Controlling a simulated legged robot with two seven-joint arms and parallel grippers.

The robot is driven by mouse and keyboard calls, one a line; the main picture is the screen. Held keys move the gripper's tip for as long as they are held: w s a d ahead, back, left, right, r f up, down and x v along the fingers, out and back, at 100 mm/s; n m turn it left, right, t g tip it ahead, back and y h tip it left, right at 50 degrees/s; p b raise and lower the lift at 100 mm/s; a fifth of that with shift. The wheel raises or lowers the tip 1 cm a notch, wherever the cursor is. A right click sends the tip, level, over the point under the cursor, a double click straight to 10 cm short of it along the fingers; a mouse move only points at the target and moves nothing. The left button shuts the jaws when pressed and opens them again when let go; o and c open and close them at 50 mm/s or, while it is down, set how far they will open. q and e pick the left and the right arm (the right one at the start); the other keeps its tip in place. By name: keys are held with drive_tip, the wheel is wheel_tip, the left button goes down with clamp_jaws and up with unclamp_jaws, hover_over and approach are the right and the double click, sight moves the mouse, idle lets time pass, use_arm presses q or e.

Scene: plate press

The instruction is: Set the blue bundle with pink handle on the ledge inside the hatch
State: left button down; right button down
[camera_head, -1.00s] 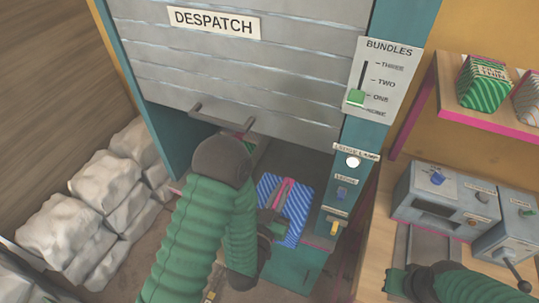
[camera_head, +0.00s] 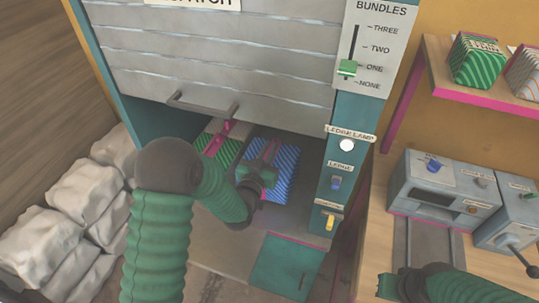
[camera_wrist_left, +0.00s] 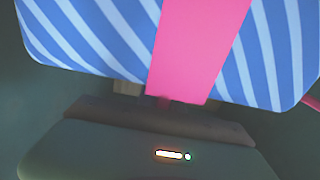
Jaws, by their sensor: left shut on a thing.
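The blue striped bundle (camera_head: 282,172) with a pink band is inside the hatch opening, under the raised grey shutter (camera_head: 220,70). My left gripper (camera_head: 262,172) is shut on it, and the arm reaches in from the front left. In the left wrist view the bundle (camera_wrist_left: 95,35) and its pink handle strip (camera_wrist_left: 198,45) fill the top, close against the gripper. A green striped bundle (camera_head: 232,152) with a pink handle stands on the ledge (camera_head: 255,228) just left of it. Whether the blue bundle touches the ledge, I cannot tell. My right gripper (camera_head: 395,285) is at the lower right, its jaws unclear.
The shutter handle (camera_head: 203,108) hangs just above the opening. A teal post with a white lamp (camera_head: 347,145) and switches borders it on the right. White sacks (camera_head: 85,205) are piled at left. A grey machine (camera_head: 440,190) stands on the right bench.

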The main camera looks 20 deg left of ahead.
use_arm(q)
drive_tip(key=shift+w, duration=0.35)
wheel_tip(320, 180, down, 3)
drive_tip(key=shift+d+f, duration=0.1)
drive_tip(key=shift+f, duration=0.1)
drive_tip(key=c, duration=1.9)
unclamp_jaws()
drive_tip(key=shift+f, duration=0.1)
drive_tip(key=o, duration=0.4)
drive_tip(key=shift+s, duration=0.1)
drive_tip(key=s, duration=0.4)
drive_tip(key=s+b, duration=0.1)
drive_tip(key=s, duration=0.7)
drive_tip(key=shift+a, duration=0.25)
